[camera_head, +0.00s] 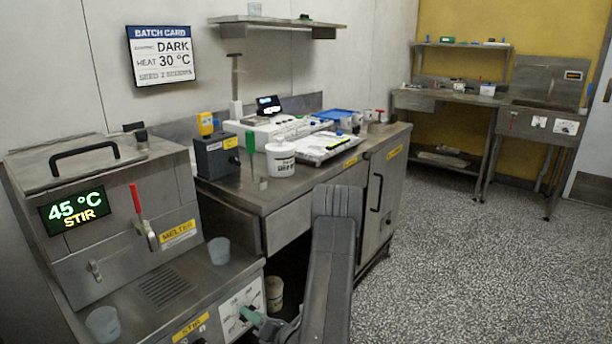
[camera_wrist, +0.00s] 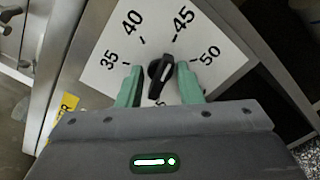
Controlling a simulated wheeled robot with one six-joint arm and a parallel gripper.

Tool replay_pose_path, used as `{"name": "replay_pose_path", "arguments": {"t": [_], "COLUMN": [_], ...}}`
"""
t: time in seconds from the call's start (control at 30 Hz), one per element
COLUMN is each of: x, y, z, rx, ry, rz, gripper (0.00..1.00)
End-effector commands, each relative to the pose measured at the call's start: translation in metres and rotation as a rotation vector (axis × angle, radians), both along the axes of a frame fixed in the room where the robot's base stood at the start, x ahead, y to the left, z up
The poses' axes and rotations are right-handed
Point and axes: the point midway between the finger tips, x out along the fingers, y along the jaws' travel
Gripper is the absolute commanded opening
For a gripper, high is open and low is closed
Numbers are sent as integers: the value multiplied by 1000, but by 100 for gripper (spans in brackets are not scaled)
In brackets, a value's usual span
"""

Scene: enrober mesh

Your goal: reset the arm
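My gripper (camera_wrist: 159,82) is at the dial plate on the melter's front. Its two green fingers stand apart on either side of the black knob (camera_wrist: 161,78), with gaps visible between them and the knob. The white dial plate (camera_wrist: 108,67) carries marks including 35, 40, 45 and 50. The knob's light pointer line leans up and to the right, roughly toward 45. In the head view my gripper (camera_head: 258,325) is low at the front, beside the dial plate (camera_head: 233,304). My arm covers part of the view there.
The melter (camera_head: 110,220) has a display (camera_head: 74,211) reading 45 °C STIR and a red-handled lever (camera_head: 143,215). Two cups (camera_head: 219,250) (camera_head: 103,324) stand on its ledge. The bench (camera_head: 285,195) behind holds a white tub (camera_head: 281,159) and equipment. Speckled floor is clear at right.

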Motion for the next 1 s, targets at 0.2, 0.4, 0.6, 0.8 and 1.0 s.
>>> {"name": "replay_pose_path", "arguments": {"t": [0.2,0.4,0.6,0.8,1.0], "x": [-1,-14,-26,-30,-30], "y": [1,-19,-33,-37,-38], "z": [-1,1,1,1,1], "rx": [-115,-145,-144,-143,-143], "ry": [-147,-182,-183,-183,-182], "rz": [0,-5,-2,0,1], "gripper": [33,33,33,33,33]}}
